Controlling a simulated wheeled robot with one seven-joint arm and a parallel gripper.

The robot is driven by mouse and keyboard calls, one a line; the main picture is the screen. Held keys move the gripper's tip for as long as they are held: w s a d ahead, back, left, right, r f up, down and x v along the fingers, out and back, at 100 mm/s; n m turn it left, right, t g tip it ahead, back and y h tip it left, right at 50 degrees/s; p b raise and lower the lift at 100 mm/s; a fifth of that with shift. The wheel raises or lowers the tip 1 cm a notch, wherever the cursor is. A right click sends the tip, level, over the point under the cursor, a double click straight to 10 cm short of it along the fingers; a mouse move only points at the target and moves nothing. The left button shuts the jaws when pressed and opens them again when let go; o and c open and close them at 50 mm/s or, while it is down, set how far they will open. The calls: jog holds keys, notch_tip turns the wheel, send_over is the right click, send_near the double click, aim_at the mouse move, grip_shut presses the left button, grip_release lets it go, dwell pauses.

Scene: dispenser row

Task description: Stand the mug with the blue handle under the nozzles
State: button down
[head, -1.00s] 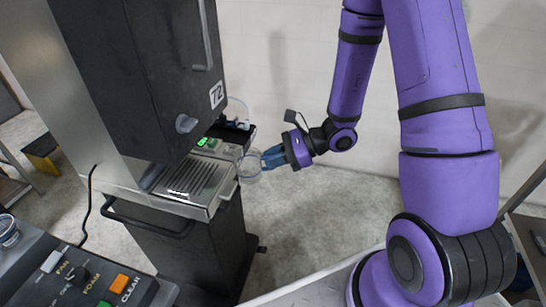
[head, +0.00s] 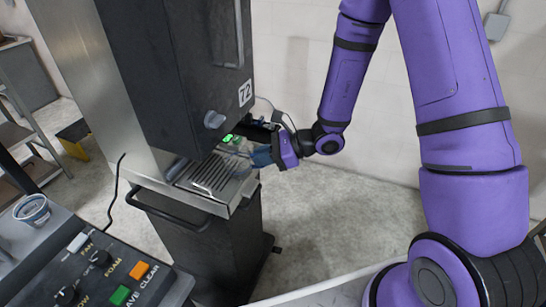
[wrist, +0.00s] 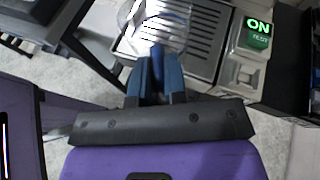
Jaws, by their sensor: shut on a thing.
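My gripper (head: 262,156) is shut on the blue handle (wrist: 158,50) of a clear mug. In the wrist view the see-through mug (wrist: 135,20) is beyond my fingertips, over the slotted drip tray (wrist: 204,31). In the head view the mug is faint, at the right part of the drip tray (head: 210,174), below the dark dispenser (head: 180,75) marked 72. I cannot tell whether the mug touches the tray. The nozzles are hidden behind the dispenser housing.
A green-lit ON switch (wrist: 257,31) is beside the tray. A control panel (head: 100,268) with coloured buttons is at the lower left, with another clear cup (head: 32,210) on the counter behind it. Open floor (head: 330,215) lies right of the dispenser.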

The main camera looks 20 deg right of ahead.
aim_at(229, 160)
jog(key=w+a, duration=0.1)
jog(key=a, duration=0.1)
jog(key=w+a, duration=0.1)
jog(key=a, duration=0.2)
jog(key=w+a, duration=0.1)
jog(key=a, duration=0.1)
jog(key=shift+w+a+f, duration=0.3)
jog(key=shift+w+a, duration=0.1)
jog(key=shift+a+f, duration=0.1)
jog(key=shift+f, duration=0.85)
jog(key=c, duration=1.1)
grip_release()
